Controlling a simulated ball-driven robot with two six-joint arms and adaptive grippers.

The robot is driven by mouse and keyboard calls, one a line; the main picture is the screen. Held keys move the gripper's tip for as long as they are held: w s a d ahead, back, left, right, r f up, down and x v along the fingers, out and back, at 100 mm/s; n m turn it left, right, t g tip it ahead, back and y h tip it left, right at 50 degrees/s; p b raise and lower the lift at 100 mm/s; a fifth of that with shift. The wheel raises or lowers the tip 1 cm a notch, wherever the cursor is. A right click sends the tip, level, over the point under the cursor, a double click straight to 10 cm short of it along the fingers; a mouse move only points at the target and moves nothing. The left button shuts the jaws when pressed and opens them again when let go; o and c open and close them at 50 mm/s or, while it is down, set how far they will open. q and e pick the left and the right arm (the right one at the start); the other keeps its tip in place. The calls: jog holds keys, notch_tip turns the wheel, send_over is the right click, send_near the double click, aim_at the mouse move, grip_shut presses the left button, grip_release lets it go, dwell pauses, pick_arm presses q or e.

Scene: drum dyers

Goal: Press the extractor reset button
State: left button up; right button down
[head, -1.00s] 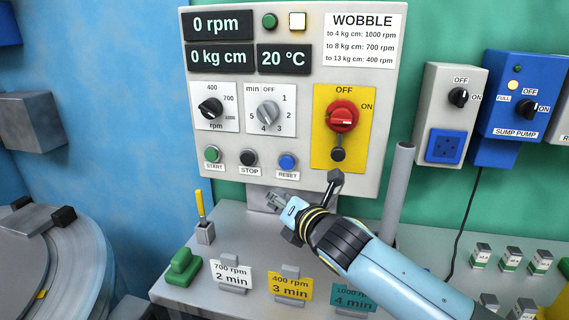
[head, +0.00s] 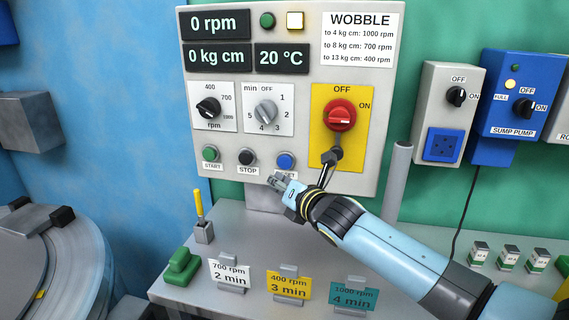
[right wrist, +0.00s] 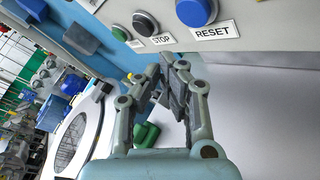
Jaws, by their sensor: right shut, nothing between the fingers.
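The blue reset button (head: 286,160) is at the lower right of the button row on the grey control panel (head: 386,110). It also shows large at the top of the right wrist view (right wrist: 196,11), above its RESET label (right wrist: 213,32). My right gripper (head: 275,181) is shut and empty, just below and slightly left of the button, overlapping part of its label in the head view. In the right wrist view its fingers (right wrist: 174,66) are together below the button row, apart from the button. My left gripper is not in view.
The black stop button (head: 246,157) and green start button (head: 210,153) sit to the left. A red rotary switch (head: 340,115) is above right. Standing cards (head: 229,274), a green object (head: 182,267) and a yellow-handled tool (head: 200,205) stand on the grey shelf below.

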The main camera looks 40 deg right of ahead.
aim_at(285, 162)
jog(key=shift+w+d+r+p, duration=0.1)
jog(key=shift+w+d+p, duration=0.8)
jog(key=shift+w+d, duration=0.4)
jog(key=shift+d, duration=0.2)
dwell(0.4)
jog(key=shift+w+d+p, duration=0.15)
jog(key=shift+d+p, duration=0.05)
jog(key=shift+p, duration=0.15)
jog(key=shift+w+d, duration=0.3)
jog(key=shift+d, duration=0.05)
dwell(0.7)
jog(key=shift+s+a, duration=0.6)
jog(key=shift+a, duration=0.05)
dwell(0.3)
